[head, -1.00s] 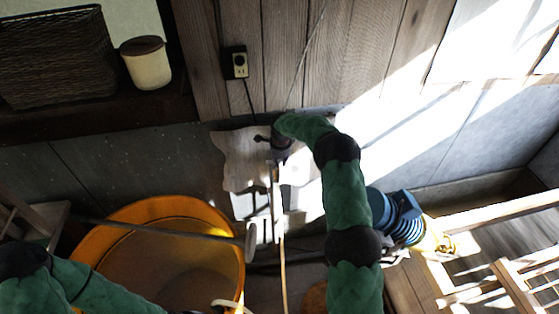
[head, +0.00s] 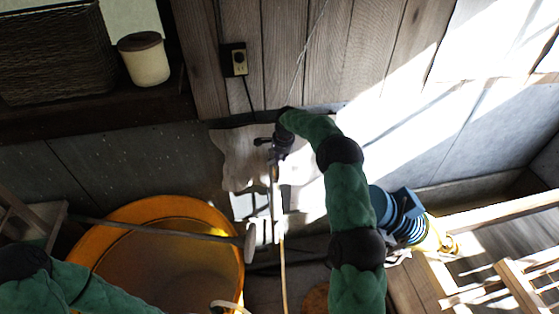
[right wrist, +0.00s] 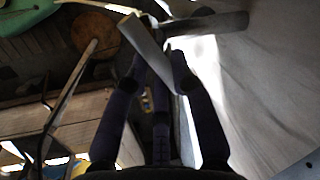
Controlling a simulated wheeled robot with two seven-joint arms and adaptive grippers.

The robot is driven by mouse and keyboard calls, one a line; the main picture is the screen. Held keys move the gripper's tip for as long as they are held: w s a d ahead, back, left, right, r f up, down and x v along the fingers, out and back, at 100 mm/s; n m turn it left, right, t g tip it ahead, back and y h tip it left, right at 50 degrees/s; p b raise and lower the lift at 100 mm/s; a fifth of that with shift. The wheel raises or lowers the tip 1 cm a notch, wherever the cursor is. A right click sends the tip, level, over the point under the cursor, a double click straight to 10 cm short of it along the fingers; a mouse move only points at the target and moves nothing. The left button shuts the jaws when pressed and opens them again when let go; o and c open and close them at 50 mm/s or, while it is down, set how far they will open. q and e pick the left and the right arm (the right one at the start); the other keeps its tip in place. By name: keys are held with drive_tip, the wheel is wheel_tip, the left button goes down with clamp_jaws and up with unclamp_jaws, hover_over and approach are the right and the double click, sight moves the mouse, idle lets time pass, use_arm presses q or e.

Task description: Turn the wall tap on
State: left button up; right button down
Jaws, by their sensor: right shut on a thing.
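My right gripper (head: 274,147) is at the wall, at the end of the green right arm, beside a pale cloth. In the right wrist view its dark fingers (right wrist: 157,82) close around a flat grey metal bar (right wrist: 148,42), which looks like the wall tap's handle. In the head view the tap is mostly hidden by the gripper and the arm, so its spout and the handle's angle cannot be made out. My left arm crosses the lower left corner, and its gripper is out of view.
An orange tub (head: 165,208) stands below left, with a long-handled tool (head: 160,229) across it. A pale cloth (head: 238,158) hangs beside the gripper. A socket (head: 238,62) is on the plank wall above. A blue ribbed object (head: 406,216) lies right of my arm.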

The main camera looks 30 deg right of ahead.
drive_tip(key=n, duration=0.3)
drive_tip(key=shift+w+d+y, duration=0.1)
drive_tip(key=shift+w+y, duration=0.1)
drive_tip(key=shift+y, duration=0.1)
drive_tip(key=n, duration=0.3)
drive_tip(key=shift+w+n+g+y, duration=0.25)
drive_tip(key=shift+n+g+y, duration=0.05)
drive_tip(key=n, duration=0.3)
drive_tip(key=shift+w, duration=0.2)
drive_tip(key=shift+w+a+n+g+y+p, duration=0.15)
drive_tip(key=shift+n+g+p, duration=0.1)
drive_tip(key=shift+n, duration=0.55)
drive_tip(key=shift+a+n+g+y+p, duration=0.15)
drive_tip(key=shift+n+g+p, duration=0.1)
drive_tip(key=shift+n, duration=0.55)
drive_tip(key=shift+d+r, duration=0.1)
drive_tip(key=c, duration=1.1)
unclamp_jaws()
drive_tip(key=shift+o, duration=0.2)
